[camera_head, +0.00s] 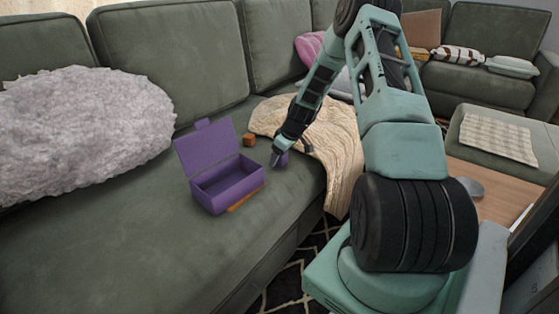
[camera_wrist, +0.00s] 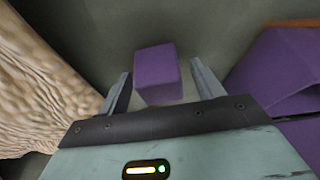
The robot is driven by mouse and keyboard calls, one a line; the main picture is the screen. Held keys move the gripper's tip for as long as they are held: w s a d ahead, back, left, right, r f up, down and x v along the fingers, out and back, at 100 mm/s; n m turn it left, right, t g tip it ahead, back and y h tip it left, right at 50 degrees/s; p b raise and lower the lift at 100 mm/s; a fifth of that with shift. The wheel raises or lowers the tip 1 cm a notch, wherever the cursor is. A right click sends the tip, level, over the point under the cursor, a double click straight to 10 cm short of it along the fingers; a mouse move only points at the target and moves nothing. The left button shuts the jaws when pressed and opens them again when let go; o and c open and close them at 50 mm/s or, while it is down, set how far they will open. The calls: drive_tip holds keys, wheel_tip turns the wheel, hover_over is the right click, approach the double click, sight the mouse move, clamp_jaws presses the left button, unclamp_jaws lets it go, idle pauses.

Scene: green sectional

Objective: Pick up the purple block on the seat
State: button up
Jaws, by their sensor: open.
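The purple block (camera_wrist: 157,73) sits on the green seat (camera_wrist: 190,20). In the wrist view it lies between the two open fingers of my gripper (camera_wrist: 162,88), with a gap on each side. In the head view my gripper (camera_head: 279,154) is low over the seat, just right of the purple box. There the purple block (camera_head: 283,160) shows only in part, mostly hidden by my gripper.
An open purple box (camera_head: 228,187) with its lid raised stands left of my gripper. A small brown block (camera_head: 249,140) lies behind it. A cream knit blanket (camera_head: 336,150) drapes over the seat on the right. A fluffy grey pillow (camera_head: 80,130) is far left.

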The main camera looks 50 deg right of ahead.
drive_tip(key=shift+c, duration=0.3)
drive_tip(key=c, duration=1)
drive_tip(key=shift+r, duration=0.1)
